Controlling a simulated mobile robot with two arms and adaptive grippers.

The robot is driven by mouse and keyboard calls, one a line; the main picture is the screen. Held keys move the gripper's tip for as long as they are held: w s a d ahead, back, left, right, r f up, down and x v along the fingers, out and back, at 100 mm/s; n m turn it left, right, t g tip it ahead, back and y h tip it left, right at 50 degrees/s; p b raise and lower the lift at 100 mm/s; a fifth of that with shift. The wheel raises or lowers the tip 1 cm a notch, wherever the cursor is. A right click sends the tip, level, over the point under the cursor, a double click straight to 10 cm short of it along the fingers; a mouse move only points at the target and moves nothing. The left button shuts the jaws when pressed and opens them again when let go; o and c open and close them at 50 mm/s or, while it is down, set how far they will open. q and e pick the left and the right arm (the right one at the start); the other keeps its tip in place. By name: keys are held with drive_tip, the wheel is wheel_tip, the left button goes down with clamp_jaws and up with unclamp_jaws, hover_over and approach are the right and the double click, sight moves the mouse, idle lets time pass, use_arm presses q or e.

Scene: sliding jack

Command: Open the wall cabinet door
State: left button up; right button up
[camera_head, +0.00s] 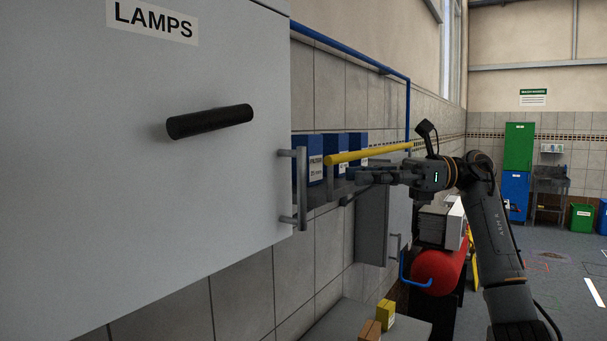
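A large light grey wall cabinet (150,220) labelled LAMPS fills the left. A black cylindrical bar (210,121) sticks out from its face. A grey vertical bar handle (301,190) stands at the right edge of this cabinet. My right gripper (350,186) reaches in from the right, pointing left towards that handle. Its fingers look spread and empty, a short way right of the handle and apart from it in the picture. My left gripper is out of view.
Blue boxes (308,160) stand on the wall behind my gripper. A yellow bar (368,153) crosses just above it. A smaller grey cabinet (371,226), a red cylinder (437,272) and small boxes (386,312) lie below. Floor at the right is open.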

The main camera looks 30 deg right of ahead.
drive_tip(key=p+x, duration=0.1)
drive_tip(key=x, duration=0.4)
drive_tip(key=p+x, duration=0.2)
drive_tip(key=x, duration=0.4)
drive_tip(key=shift+a+r, duration=0.2)
drive_tip(key=shift+r, duration=0.05)
drive_tip(key=shift+d, duration=0.1)
drive_tip(key=shift+d+f, duration=0.1)
drive_tip(key=shift+f, duration=0.05)
drive_tip(key=shift+w, duration=0.1)
drive_tip(key=shift+c, duration=0.4)
clamp_jaws()
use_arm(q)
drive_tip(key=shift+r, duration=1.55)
